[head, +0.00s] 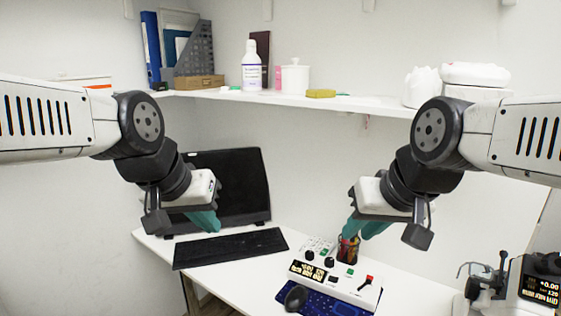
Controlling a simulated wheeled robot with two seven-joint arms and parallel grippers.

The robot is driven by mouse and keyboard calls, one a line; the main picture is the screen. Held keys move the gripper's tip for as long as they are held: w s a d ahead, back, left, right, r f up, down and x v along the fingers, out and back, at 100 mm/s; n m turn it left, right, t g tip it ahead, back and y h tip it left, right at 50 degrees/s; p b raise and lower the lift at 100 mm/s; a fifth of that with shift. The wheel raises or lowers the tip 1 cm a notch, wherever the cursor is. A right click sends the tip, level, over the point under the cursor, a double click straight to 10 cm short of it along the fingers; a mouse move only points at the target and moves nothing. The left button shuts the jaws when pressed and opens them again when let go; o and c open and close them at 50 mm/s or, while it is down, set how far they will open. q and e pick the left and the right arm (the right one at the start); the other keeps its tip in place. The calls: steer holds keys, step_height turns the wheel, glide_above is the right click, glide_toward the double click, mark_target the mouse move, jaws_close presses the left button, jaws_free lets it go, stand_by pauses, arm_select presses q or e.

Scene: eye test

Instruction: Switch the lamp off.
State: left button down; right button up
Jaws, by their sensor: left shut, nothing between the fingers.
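No lamp that I can name for sure shows in the head view. A white control box (335,278) with black knobs, a green button, a lit display and a red-tipped lever (367,281) stands on the white desk. I cannot tell which control belongs to a lamp. My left gripper (207,224) has teal fingers, is shut and empty, and hangs in front of the dark monitor, above the keyboard. My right gripper (366,230), also teal, hangs above and behind the control box, apart from its controls. Its finger gap is unclear.
A monitor (235,185), a black keyboard (228,248), a pen cup (347,251), a mouse (296,297) and a blue keypad (325,304) are on the desk (400,292). A device with a lit screen (541,289) stands at right. A loaded shelf (330,102) runs above.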

jaws_close()
steer(key=m+g+h, duration=0.4)
steer(key=m+g, duration=0.2)
steer(key=g, duration=0.1)
glide_above(337, 280)
steer(key=w+a, duration=0.1)
steer(key=a, duration=0.1)
step_height(337, 280, down, 20)
arm_select(q)
steer(key=shift+s+a, duration=0.3)
steer(key=shift+s, duration=0.25)
steer(key=shift+s+a, duration=0.25)
steer(key=shift+s, duration=0.3)
arm_select(e)
steer(key=f, duration=0.4)
steer(key=d+f, duration=0.1)
steer(key=f, duration=0.4)
steer(key=s+f, duration=0.1)
steer(key=f, duration=0.4)
steer(key=shift+d, duration=0.3)
